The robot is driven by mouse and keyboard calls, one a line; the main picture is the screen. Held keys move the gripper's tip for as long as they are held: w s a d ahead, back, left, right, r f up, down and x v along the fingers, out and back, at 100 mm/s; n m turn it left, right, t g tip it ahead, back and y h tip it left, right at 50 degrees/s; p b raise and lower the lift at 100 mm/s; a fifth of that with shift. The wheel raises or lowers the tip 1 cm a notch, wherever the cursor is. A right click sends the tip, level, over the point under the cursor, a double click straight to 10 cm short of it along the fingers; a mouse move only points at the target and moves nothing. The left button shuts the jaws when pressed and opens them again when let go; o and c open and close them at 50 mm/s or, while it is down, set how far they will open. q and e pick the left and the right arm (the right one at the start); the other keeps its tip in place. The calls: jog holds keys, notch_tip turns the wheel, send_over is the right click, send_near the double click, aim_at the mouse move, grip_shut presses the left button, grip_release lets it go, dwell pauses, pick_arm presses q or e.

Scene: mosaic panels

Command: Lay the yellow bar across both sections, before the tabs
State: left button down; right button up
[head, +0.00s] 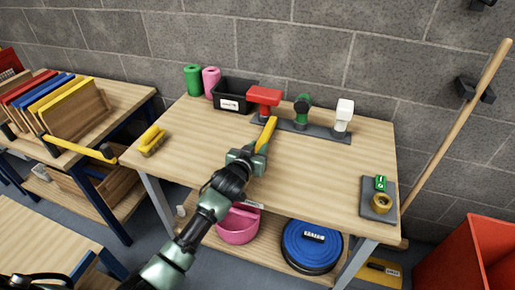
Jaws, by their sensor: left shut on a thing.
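My left gripper (254,156) is shut on a slim yellow bar (267,133), held at a slant above the middle table. The bar's far end points toward a dark grey strip (322,133) at the back of the table. On that strip stand a red piece (263,97), a green piece (302,108) and a white piece (343,114). The bar's far end appears just in front of the red piece; I cannot tell whether it touches anything. The two sections and the tabs are not clearly distinguishable. My right gripper is not in view.
A black bin (234,94), green roll (193,79) and pink roll (211,81) stand at the back left. A yellow brush (152,141) lies left; a grey pad (370,208) with tape lies right. Another yellow bar (78,148) fronts the left rack. The table's middle right is clear.

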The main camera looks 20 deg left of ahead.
pick_arm(q)
jog(key=shift+f, duration=0.2)
jog(key=shift+f, duration=0.15)
jog(key=c, duration=1.6)
grip_release()
jog(key=shift+f, duration=0.15)
jog(key=o, duration=0.4)
jog(key=shift+o, duration=0.2)
jog(key=shift+r, duration=0.2)
